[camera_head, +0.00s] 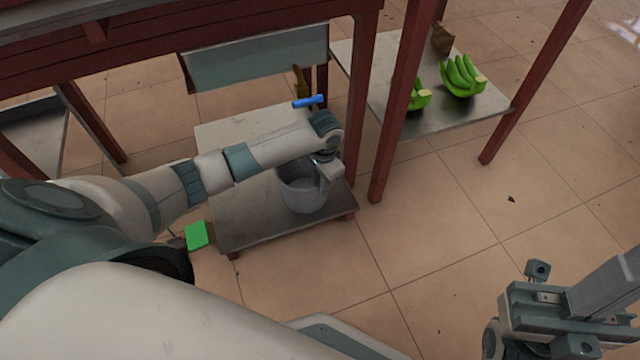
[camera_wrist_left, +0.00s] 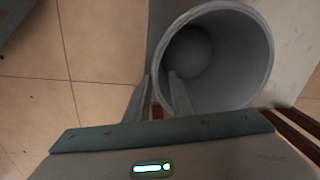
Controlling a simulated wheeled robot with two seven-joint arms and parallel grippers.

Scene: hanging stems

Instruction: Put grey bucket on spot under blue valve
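The grey bucket (camera_head: 302,190) stands upright on a low grey-topped stand in the head view. The blue valve (camera_head: 308,101) shows beyond my left forearm, above the back of the stand. My left gripper (camera_head: 324,170) is at the bucket's right rim. In the left wrist view the left gripper (camera_wrist_left: 160,75) has its fingers apart, one outside and one inside the wall of the bucket (camera_wrist_left: 215,75). A gap shows between the fingers. My right gripper (camera_head: 600,300) is at the lower right, far from the bucket; its fingertips are unclear. The spot under the valve is not clearly visible.
The low stand (camera_head: 260,228) has free top behind and left of the bucket. Red posts (camera_head: 400,110) rise close to its right. Green bananas (camera_head: 462,77) lie on a grey shelf (camera_head: 440,120) at the back right. A green block (camera_head: 197,235) is at its front left.

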